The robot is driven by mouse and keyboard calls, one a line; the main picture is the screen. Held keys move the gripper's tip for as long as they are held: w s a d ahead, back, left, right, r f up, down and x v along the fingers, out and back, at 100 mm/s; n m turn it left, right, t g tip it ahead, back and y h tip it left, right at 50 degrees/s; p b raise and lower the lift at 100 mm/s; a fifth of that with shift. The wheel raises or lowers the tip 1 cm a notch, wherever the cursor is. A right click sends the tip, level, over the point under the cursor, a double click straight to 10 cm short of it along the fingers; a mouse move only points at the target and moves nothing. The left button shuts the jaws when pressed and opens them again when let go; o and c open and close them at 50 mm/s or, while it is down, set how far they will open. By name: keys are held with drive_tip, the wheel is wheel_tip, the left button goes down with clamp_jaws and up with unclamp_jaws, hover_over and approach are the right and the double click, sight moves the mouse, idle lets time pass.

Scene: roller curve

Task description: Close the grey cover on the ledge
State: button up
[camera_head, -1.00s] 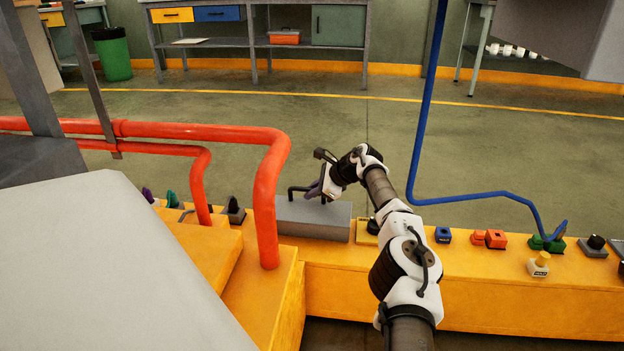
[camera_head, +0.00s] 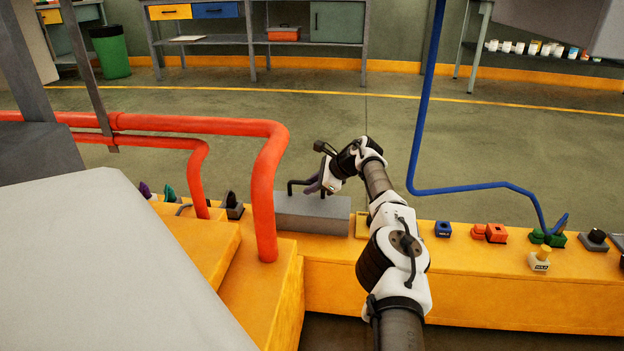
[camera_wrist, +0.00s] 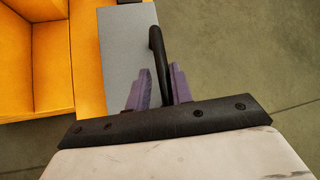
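The grey cover (camera_head: 300,213) is a box-like lid with a flat top on the yellow ledge (camera_head: 430,284), just right of the thick red pipe. Its black bar handle (camera_head: 293,184) stands on top; the handle also shows in the wrist view (camera_wrist: 157,45). My gripper (camera_head: 313,186) is at the right part of the handle. In the wrist view its two purple fingers (camera_wrist: 160,84) are apart, one on each side of the handle. The right finger is close to the bar, and a small gap shows at the left finger. The cover's hinge and underside are hidden.
The red pipe (camera_head: 263,200) rises close to the cover's left. A blue pipe (camera_head: 417,130) comes down right of my arm. Small blue, orange and green fittings (camera_head: 497,233) line the ledge at right. The floor behind is free.

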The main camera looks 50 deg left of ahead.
drive_tip(key=shift+r, duration=0.1)
drive_tip(key=shift+d+r+p, duration=0.2)
drive_tip(key=shift+p, duration=0.15)
drive_tip(key=p+v, duration=0.5)
drive_tip(key=v, duration=0.8)
